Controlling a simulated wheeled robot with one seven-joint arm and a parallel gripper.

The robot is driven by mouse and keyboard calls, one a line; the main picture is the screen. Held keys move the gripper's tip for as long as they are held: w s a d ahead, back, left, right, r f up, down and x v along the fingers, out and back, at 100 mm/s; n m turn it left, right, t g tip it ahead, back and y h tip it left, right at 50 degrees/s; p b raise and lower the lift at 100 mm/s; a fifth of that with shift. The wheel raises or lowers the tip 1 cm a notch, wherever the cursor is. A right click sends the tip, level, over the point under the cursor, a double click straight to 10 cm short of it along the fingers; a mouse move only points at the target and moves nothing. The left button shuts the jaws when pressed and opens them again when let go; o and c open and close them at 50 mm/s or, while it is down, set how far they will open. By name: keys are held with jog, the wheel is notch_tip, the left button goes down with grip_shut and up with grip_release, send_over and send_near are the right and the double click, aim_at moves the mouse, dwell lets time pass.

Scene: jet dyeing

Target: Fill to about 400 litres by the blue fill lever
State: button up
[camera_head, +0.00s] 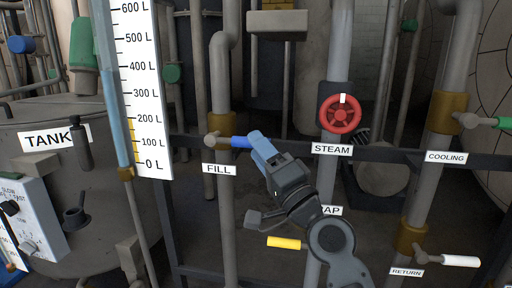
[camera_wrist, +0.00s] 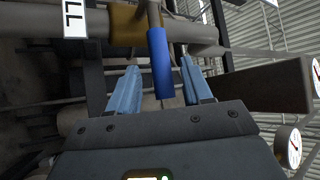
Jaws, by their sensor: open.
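The blue fill lever (camera_head: 240,142) sticks out to the right from its valve on the pipe above the FILL label (camera_head: 219,169). My gripper (camera_head: 259,142) is at the lever's outer end. In the wrist view the blue lever (camera_wrist: 160,62) lies between the two open blue fingers, with a gap visible on each side. The finger in front hides the lever's tip in the head view. The level scale (camera_head: 142,90) runs from 0 L to 600 L, with a bluish sight tube (camera_head: 115,95) along its left edge; I cannot read the level clearly.
A red STEAM handwheel (camera_head: 340,114) is right of my gripper. The green COOLING lever (camera_head: 503,123) and white RETURN lever (camera_head: 460,261) are farther right. A dark rail (camera_head: 385,154) crosses behind the pipes.

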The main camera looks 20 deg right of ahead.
jog(key=b+v, duration=0.1)
jog(key=v, duration=0.4)
jog(key=shift+s+d+f, duration=0.1)
jog(key=shift+s+f, duration=0.1)
jog(key=shift+s, duration=0.1)
jog(key=s+f+n+g+h, duration=0.2)
jog(key=s+f+n+g, duration=0.1)
jog(key=s+f, duration=0.95)
jog(key=s+f+n+g+h, duration=0.3)
jog(key=s+f, duration=0.6)
jog(key=s, duration=0.7)
jog(key=s+a+r+n+g+y, duration=0.15)
jog(key=s+n, duration=0.35)
jog(key=s, duration=0.9)
notch_tip(320, 180, up, 18)
jog(key=p, duration=1.8)
jog(key=shift+w+a+r, duration=0.2)
jog(key=shift+w+a, duration=0.1)
jog(key=shift+w, duration=0.05)
jog(key=shift+h, duration=0.25)
jog(key=shift+c, duration=0.7)
